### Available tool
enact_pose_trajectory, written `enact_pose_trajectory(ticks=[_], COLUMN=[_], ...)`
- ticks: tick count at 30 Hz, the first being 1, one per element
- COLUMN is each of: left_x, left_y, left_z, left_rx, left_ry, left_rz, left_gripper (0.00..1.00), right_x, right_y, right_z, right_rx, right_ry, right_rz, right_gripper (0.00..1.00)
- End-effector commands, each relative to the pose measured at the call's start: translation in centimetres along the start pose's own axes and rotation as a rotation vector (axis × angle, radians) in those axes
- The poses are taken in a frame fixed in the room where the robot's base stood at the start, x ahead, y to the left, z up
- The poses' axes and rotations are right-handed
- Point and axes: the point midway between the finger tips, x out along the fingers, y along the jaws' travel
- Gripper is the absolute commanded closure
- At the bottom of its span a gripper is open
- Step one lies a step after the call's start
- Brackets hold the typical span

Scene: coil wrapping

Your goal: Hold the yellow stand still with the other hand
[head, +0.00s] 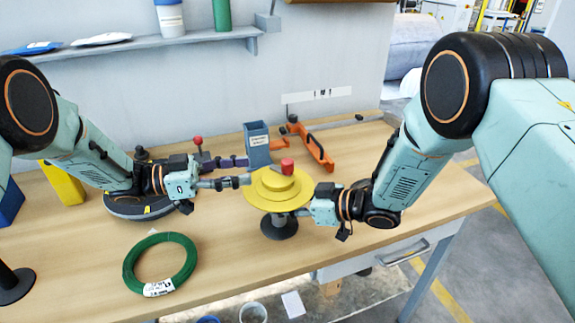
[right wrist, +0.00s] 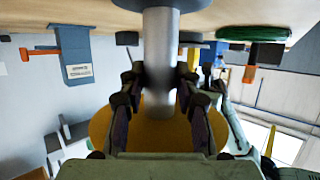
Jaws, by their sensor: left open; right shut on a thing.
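The yellow stand (head: 262,194) stands upright on the table, with stepped yellow discs, a red knob (head: 287,166) above them and a dark round base. My right gripper (head: 303,212) reaches in from the right, under the disc edge. In the right wrist view it is shut on the stand's grey post (right wrist: 160,75), with the yellow disc (right wrist: 145,135) behind the fingers. My left gripper (head: 243,181) is open at the left edge of the discs; I cannot tell whether it touches them. A green coil (head: 129,268) with a white label lies flat at the front left, apart from both grippers.
A blue-grey bin (head: 257,146) and an orange tool (head: 318,150) are behind the stand. A dark round device (head: 130,207) sits under my left arm. A black stand (head: 14,285) is at the far left. The table between the coil and the yellow stand is clear.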

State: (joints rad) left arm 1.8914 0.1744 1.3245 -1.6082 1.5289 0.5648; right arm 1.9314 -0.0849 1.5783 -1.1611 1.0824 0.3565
Motion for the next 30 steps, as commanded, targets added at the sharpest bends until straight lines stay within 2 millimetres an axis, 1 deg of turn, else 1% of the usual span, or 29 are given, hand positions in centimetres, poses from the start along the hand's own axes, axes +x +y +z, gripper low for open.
enact_pose_trajectory(ticks=[1, 9, 15, 18, 21, 30], left_x=[0.9, 6.0, 9.0, 10.0, 10.5, 10.7], left_y=[0.1, 0.2, 0.1, 0.1, 0.1, 0.1], left_z=[0.1, 0.1, 0.1, 0.0, 0.0, 0.0], left_rx=[0.0, 0.0, 0.001, 0.002, 0.002, 0.001], left_ry=[-0.002, -0.001, 0.0, 0.001, 0.001, 0.001], left_rz=[0.005, 0.005, 0.002, 0.001, 0.001, 0.0], left_gripper=[0.53, 0.53, 0.53, 0.53, 0.53, 0.53], right_x=[0.0, 0.0, 0.0, 0.0, 0.0, 0.0], right_y=[0.0, 0.0, 0.0, 0.0, 0.0, 0.0], right_z=[0.0, 0.0, 0.0, 0.0, 0.0, 0.0], right_rx=[0.0, 0.0, 0.0, 0.0, 0.0, 0.0], right_ry=[0.0, 0.0, 0.0, 0.0, 0.0, 0.0], right_rz=[-0.001, -0.001, 0.0, 0.0, 0.0, 0.0], right_gripper=[1.0, 1.0, 1.0, 1.0, 1.0, 1.0])
